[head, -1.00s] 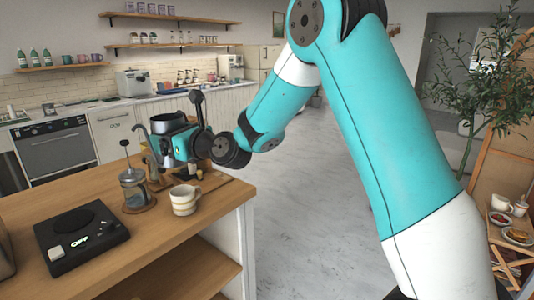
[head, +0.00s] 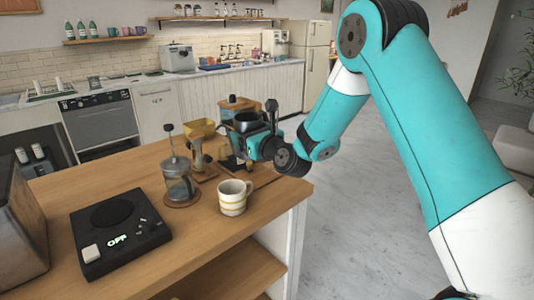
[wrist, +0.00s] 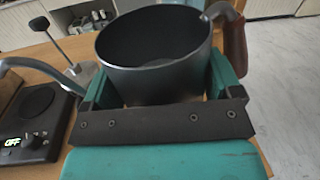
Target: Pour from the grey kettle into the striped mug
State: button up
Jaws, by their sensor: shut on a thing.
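The grey kettle (head: 247,122) is an open-topped dark metal vessel. My gripper (head: 246,142) is shut on its body and holds it roughly upright behind the mug. In the wrist view the kettle (wrist: 155,62) fills the space between the teal fingers, with its thin spout to the left and a brown handle at the right. The striped mug (head: 233,199), cream with yellowish bands, stands upright on the wooden counter near its right edge. The kettle is apart from it. The mug's inside is barely visible, and the mug is not seen in the wrist view.
A glass French press (head: 179,184) on a wooden coaster stands just left of the mug. A black scale (head: 118,236) reading OFF is front left, beside a metal appliance (head: 17,230). A wooden stand (head: 199,158) and a yellow container (head: 200,129) are behind. The counter's front right is clear.

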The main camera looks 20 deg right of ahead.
jog(key=d+f+t+h+b, duration=0.1)
jog(key=d+f+h+b, duration=0.2)
jog(key=d+f+b, duration=0.3)
notch_tip(320, 180, down, 2)
jog(key=shift+s+f+n+b, duration=0.2)
jog(key=shift+f+n+b, duration=0.1)
jog(key=shift+b, duration=0.25)
jog(key=shift+b, duration=0.6)
jog(key=shift+r+n, duration=0.15)
jog(key=shift+n, duration=0.15)
jog(key=shift+s+r, duration=0.15)
jog(key=shift+r, duration=0.05)
jog(key=shift+d+r+n+b, duration=0.1)
jog(key=shift+n+b, duration=0.2)
jog(key=shift+b, duration=0.1)
jog(key=shift+r, duration=0.2)
